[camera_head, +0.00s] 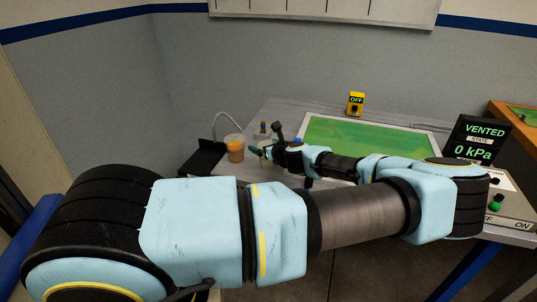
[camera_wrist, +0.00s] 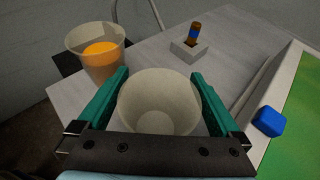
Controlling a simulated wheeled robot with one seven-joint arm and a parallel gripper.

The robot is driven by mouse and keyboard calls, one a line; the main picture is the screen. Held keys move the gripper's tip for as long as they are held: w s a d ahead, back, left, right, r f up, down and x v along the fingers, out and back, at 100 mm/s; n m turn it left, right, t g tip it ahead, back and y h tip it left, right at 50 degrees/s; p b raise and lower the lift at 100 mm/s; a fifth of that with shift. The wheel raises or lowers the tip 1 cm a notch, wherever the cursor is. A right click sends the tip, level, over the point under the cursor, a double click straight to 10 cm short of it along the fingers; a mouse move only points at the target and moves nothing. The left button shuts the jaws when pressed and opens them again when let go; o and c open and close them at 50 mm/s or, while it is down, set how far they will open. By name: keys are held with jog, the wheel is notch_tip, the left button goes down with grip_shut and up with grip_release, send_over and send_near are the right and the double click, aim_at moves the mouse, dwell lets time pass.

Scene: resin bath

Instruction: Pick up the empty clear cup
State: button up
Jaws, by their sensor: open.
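The empty clear cup (camera_wrist: 160,112) stands upright in the middle of the wrist view, open side toward the camera. My gripper (camera_wrist: 158,76) is open, with one green finger on each side of the cup. I cannot tell whether either finger touches it. In the head view my gripper (camera_head: 262,151) is at the left part of the table, and I cannot make out the empty cup there. A second clear cup with orange liquid (camera_wrist: 97,54) stands beyond the left finger; it also shows in the head view (camera_head: 235,154).
A blue block (camera_wrist: 268,122) lies by the green panel (camera_wrist: 298,125) on the right. A yellow OFF box (camera_head: 355,104) and a display reading vented, 0 kPa (camera_head: 477,140), stand farther back and right.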

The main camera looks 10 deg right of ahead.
jog(key=shift+w, duration=0.1)
jog(key=shift+c, duration=0.2)
jog(key=c, duration=0.9)
jog(key=shift+c, duration=0.2)
jog(key=shift+r, duration=0.1)
